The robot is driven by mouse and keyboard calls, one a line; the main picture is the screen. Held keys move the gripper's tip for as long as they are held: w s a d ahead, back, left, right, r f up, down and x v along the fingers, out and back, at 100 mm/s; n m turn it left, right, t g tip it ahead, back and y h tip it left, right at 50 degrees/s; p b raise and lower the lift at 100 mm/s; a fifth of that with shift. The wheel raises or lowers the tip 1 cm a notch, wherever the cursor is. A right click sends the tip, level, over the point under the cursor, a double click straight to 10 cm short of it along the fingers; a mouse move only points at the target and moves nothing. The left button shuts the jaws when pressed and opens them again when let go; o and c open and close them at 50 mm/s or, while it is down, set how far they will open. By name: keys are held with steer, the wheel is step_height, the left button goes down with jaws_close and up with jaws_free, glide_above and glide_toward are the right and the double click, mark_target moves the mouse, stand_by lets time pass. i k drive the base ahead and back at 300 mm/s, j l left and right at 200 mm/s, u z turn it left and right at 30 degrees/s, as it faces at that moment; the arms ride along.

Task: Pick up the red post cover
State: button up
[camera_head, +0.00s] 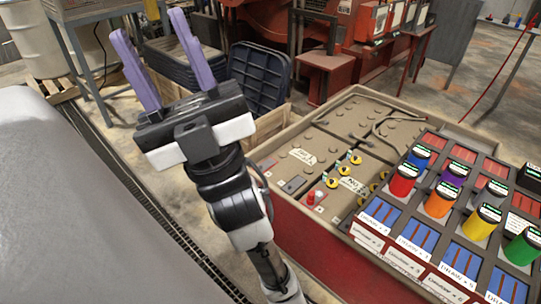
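A small red piece that looks like the red post cover (311,198) sits on the near part of the beige battery top (335,150), beside yellow-and-black round caps. It is too small to make out in detail. My gripper (149,24) is raised at the upper left, its two purple fingers spread wide apart with nothing between them. It is well to the left of the battery and apart from the red piece.
A slanted rack (385,246) with coloured cylinders, including a red one (403,180), stands at the right. Dark stacked trays (262,75) and a metal-legged table (90,12) are behind my gripper. A large grey surface (60,215) fills the lower left.

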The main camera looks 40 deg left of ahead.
mark_target(310, 198)
steer(key=u, duration=1.3)
steer(key=i+l, duration=0.1)
steer(key=l, duration=0.2)
steer(key=i+l+u, duration=0.1)
steer(key=l, duration=0.25)
steer(key=i+l, duration=0.15)
steer(key=l, duration=0.2)
steer(key=i+l+z, duration=0.1)
steer(key=j+z, duration=0.35)
steer(key=j, duration=0.3)
steer(key=k+l+u, duration=0.15)
steer(key=l, duration=0.25)
steer(key=k+l+u, duration=0.15)
steer(key=l, duration=0.25)
steer(key=k+l+u, duration=0.15)
steer(key=k+l, duration=0.15)
